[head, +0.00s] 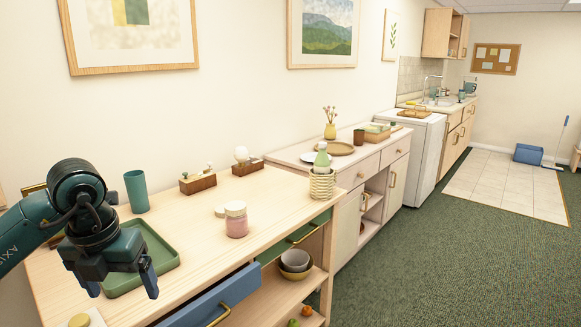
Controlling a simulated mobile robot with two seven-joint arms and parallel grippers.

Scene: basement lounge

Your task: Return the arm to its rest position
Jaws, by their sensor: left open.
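My left arm comes in from the left, and my left gripper (122,289) is over the left part of the wooden sideboard top (205,248). Its fingers point down and are spread apart, with nothing between them. The gripper covers part of a green tray (165,262) on the sideboard. The tray's visible part looks empty. I cannot tell from this view how high the gripper is above the tray. My right gripper does not show.
A teal cup (136,192), a pink jar (236,220) and two wooden boxes (197,183) stand on the sideboard. A blue drawer (218,298) sticks out in front. Green carpet (430,265) is clear at right.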

